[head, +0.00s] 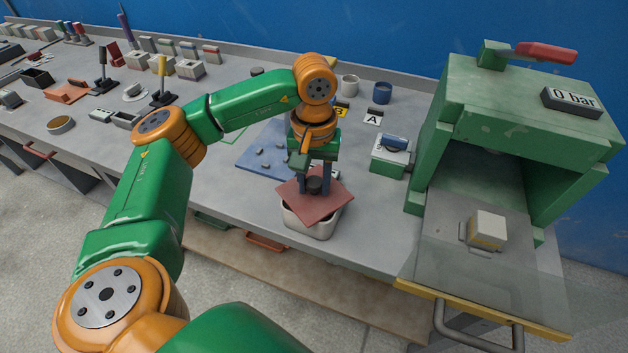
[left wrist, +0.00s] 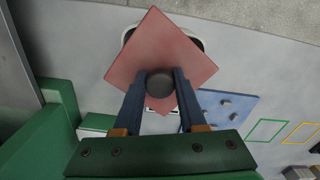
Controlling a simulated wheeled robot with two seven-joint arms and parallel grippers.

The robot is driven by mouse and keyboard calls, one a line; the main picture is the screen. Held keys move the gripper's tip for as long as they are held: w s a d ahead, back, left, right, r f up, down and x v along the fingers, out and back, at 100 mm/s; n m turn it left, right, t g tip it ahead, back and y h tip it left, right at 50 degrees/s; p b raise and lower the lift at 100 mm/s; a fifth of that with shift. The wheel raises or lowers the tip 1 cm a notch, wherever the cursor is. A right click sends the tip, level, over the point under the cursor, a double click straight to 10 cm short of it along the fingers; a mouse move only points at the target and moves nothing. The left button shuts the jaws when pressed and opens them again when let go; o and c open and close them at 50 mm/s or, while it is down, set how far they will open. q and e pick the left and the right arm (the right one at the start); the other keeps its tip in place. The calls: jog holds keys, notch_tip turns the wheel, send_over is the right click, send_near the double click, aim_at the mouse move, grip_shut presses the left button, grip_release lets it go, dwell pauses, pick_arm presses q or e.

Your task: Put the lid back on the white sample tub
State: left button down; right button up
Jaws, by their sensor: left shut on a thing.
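My left gripper (head: 315,181) is shut on the dark round knob (head: 314,186) of a flat reddish lid (head: 318,208). The white sample tub (head: 311,229) stands near the bench's front edge, directly beneath the lid. The lid is turned about an eighth of a turn against the tub, so its corners stick out past the rim. In the left wrist view the lid (left wrist: 160,42) hides most of the tub, and only parts of its rim show. I cannot tell whether lid and tub touch. My right gripper is not in view.
A green press (head: 520,105) with a glass-like shelf and a pale block (head: 488,229) stands at the right. A blue mat (head: 262,160) with small grey pieces lies behind the tub. A green box (head: 389,158) sits between tub and press. Bench tools fill the left.

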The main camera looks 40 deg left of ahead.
pick_arm(q)
grip_release()
jog(key=shift+r+p, duration=2.95)
jog(key=shift+r, duration=0.65)
grip_shut()
jog(key=shift+f, duration=0.2)
jog(key=shift+f+b, duration=1.9)
jog(key=shift+r, duration=0.1)
